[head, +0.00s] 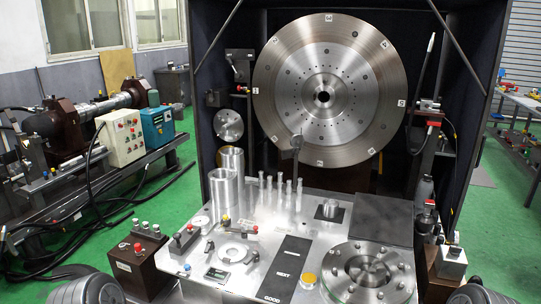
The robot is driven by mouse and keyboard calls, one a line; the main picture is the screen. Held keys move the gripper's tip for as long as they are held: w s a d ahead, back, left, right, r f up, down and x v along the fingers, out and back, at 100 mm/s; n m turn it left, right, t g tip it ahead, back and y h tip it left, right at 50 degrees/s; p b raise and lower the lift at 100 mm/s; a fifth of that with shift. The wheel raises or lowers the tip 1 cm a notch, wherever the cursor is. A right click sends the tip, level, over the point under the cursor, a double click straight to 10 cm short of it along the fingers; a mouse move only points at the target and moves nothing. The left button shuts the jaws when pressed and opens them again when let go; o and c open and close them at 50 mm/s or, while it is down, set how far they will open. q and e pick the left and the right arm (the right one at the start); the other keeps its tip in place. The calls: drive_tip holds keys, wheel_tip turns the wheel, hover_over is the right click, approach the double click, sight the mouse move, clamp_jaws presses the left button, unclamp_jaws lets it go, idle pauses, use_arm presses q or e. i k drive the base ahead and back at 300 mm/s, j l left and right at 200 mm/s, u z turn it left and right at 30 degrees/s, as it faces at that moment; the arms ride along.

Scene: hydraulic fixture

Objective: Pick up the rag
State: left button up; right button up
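I cannot make out a rag for certain in the head view. A flat dark grey square (382,218) lies at the back right of the metal fixture table (222,262); I cannot tell whether it is cloth or a plate. Grey ribbed parts of my own arms show at the bottom left and bottom right corners. Neither gripper is in the picture.
A large steel disc (300,60) stands upright behind the table. Metal cylinders (223,192), small steel pins (280,190), a bolted round flange (368,270) and a black strip (290,262) crowd the tabletop. Brown boxes (137,262) flank it.

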sight(249, 180)
drive_tip(key=i+j, duration=1.25)
drive_tip(key=i+l+z, duration=0.05)
